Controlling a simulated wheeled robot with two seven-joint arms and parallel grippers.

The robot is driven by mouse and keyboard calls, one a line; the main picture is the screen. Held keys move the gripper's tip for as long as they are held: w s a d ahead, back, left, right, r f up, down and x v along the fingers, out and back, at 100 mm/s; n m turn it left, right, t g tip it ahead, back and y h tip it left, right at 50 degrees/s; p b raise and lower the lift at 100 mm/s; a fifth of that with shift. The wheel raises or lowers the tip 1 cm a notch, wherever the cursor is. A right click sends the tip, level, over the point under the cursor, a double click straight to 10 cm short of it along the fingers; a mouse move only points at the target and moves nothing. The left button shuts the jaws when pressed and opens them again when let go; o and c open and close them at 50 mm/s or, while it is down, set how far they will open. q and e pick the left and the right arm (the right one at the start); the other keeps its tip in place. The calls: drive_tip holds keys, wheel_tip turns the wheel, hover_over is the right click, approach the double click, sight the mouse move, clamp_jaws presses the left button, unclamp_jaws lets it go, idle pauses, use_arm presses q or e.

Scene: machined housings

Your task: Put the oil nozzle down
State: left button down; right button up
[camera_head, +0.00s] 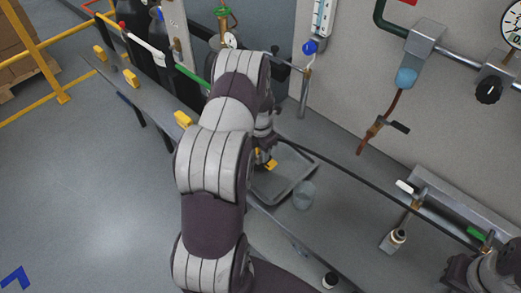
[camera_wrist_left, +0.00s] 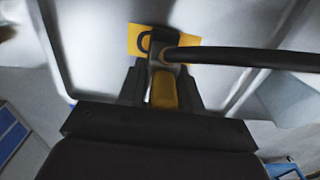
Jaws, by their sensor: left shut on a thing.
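The oil nozzle (camera_wrist_left: 163,90) shows as a yellow piece between the fingers of my left gripper (camera_wrist_left: 163,95) in the left wrist view. A yellow plate and a black hose lie just beyond the fingertips. In the head view, my left gripper (camera_head: 262,152) is mostly hidden behind my arm, over a grey tray (camera_head: 301,186); a bit of yellow (camera_head: 268,165) shows below it. The tray (camera_wrist_left: 85,40) also fills much of the wrist view. Whether the nozzle touches the tray I cannot tell. My right gripper (camera_head: 485,268) is partly cut off at the lower right; its jaws are unclear.
A black hose (camera_head: 375,185) runs from the nozzle area to the right. A clear cup (camera_head: 304,195) stands by the tray's right corner. A rail with yellow clips (camera_head: 130,78) runs along the left. Pipes and a gauge are on the wall.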

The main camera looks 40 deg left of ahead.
use_arm(q)
drive_tip(key=shift+f, duration=0.1)
drive_tip(key=c, duration=0.8)
unclamp_jaws()
drive_tip(key=shift+o, duration=0.2)
drive_tip(key=shift+r, duration=0.45)
wheel_tip(320, 180, up, 11)
drive_tip(key=shift+d+f+b, duration=0.1)
drive_tip(key=shift+b, duration=1)
drive_tip(key=s+d+r+m, duration=0.1)
drive_tip(key=s+d+m, duration=0.3)
drive_tip(key=m, duration=0.7)
drive_tip(key=s+d+r+m+t, duration=0.1)
drive_tip(key=s+d+m, duration=0.4)
drive_tip(key=d+m, duration=0.4)
drive_tip(key=s+d+r+m, duration=0.1)
drive_tip(key=s+d+m, duration=0.4)
drive_tip(key=m, duration=0.9)
drive_tip(key=shift+d+m, duration=0.4)
drive_tip(key=shift+d, duration=0.45)
